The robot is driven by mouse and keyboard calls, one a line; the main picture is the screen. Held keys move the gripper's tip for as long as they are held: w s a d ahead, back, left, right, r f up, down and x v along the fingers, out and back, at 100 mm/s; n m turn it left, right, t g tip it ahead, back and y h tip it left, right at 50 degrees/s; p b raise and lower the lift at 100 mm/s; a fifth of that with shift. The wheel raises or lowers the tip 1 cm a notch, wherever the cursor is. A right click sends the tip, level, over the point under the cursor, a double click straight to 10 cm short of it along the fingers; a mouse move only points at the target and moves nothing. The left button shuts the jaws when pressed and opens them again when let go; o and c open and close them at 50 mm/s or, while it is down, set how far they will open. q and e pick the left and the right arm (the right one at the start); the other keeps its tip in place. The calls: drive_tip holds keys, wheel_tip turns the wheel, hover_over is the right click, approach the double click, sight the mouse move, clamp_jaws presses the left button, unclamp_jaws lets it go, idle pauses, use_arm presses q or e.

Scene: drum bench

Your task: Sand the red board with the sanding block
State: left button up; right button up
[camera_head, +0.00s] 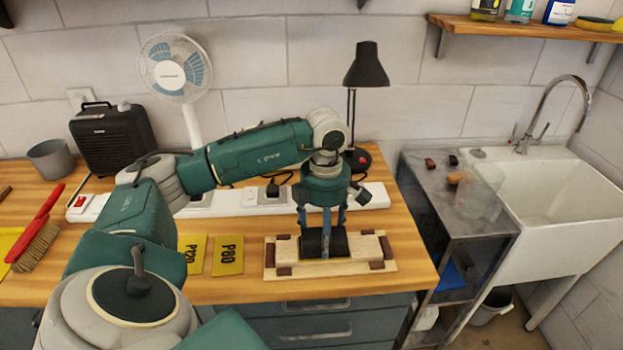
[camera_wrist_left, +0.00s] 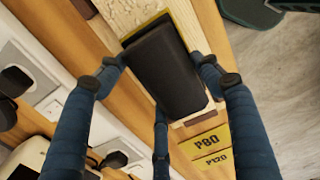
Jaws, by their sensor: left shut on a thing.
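A black sanding block (camera_head: 339,241) sits on a pale wooden board (camera_head: 362,249) near the front edge of the bench. No red shows on the board; dark brown pieces sit around it. My left gripper (camera_head: 323,232) points down and is shut on the block. In the left wrist view, the block (camera_wrist_left: 165,68) is between my blue fingers (camera_wrist_left: 165,85), with a yellow edge along its top end. The block covers part of the board (camera_wrist_left: 131,14), whose visible face is pale and grainy. I cannot tell how firmly the block touches the board. My right gripper is not in view.
Yellow P120 (camera_head: 192,252) and P80 (camera_head: 228,255) sheets lie left of the board. A power strip (camera_head: 235,203) runs behind it, with a black lamp (camera_head: 366,66) beyond. A red-handled brush (camera_head: 37,245) lies far left. A metal side table (camera_head: 445,200) and sink (camera_head: 560,205) stand right.

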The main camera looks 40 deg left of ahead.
sight(302, 230)
use_arm(q)
drive_tip(key=shift+w+d, duration=1.45)
drive_tip(key=shift+w, duration=0.25)
drive_tip(key=shift+w+d, duration=1.45)
drive_tip(key=shift+w, duration=0.2)
drive_tip(key=shift+s+a, duration=1.4)
drive_tip(key=shift+s, duration=0.15)
drive_tip(key=shift+s+a+f, duration=0.15)
drive_tip(key=shift+s+a, duration=0.25)
drive_tip(key=shift+s+a+b, duration=0.55)
drive_tip(key=shift+s+a, duration=0.3)
drive_tip(key=shift+s, duration=0.25)
drive_tip(key=shift+s+a, duration=0.4)
drive_tip(key=shift+s+a+b, duration=0.55)
drive_tip(key=shift+s+a, duration=0.25)
drive_tip(key=shift+s, duration=0.15)
drive_tip(key=shift+s+a+b, duration=0.6)
drive_tip(key=shift+s+a, duration=0.1)
drive_tip(key=shift+s, duration=0.1)
drive_tip(key=shift+s+a, duration=0.3)
drive_tip(key=shift+s, duration=0.1)
